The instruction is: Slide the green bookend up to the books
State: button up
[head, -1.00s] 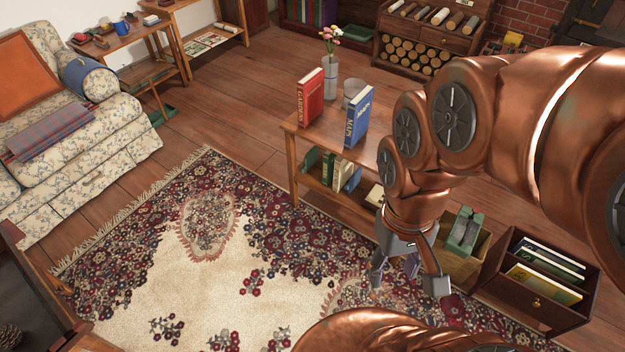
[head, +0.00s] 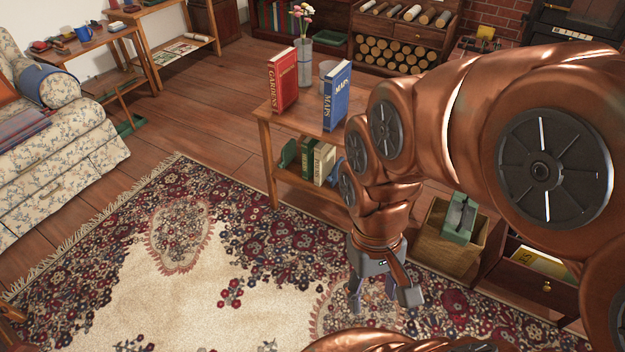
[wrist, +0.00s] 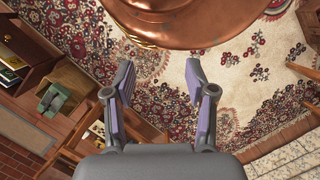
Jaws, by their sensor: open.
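A green bookend (head: 288,154) stands on the lower shelf of the wooden table (head: 265,150), at its left end. Just right of it on that shelf stand books, a green one (head: 308,156) and a cream one (head: 324,162); any gap to the bookend is hard to judge. More of that shelf to the right is hidden by my arm. My gripper (head: 382,293) is open and empty, pointing down over the rug in front of the table, apart from the bookend. In the wrist view its two fingers (wrist: 160,88) are spread wide with only rug between them.
A red book (head: 283,82), a blue book (head: 337,97) and a flower vase (head: 303,62) stand on the table top. A wooden crate (head: 440,250) with a green-and-grey object on it and a dark drawer box (head: 530,290) are at the right. The rug (head: 130,270) is clear.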

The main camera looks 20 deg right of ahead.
aim_at(288, 151)
jog(key=k, duration=0.45)
jog(key=u, duration=0.95)
jog(key=i, duration=1.2)
jog(key=u, duration=0.35)
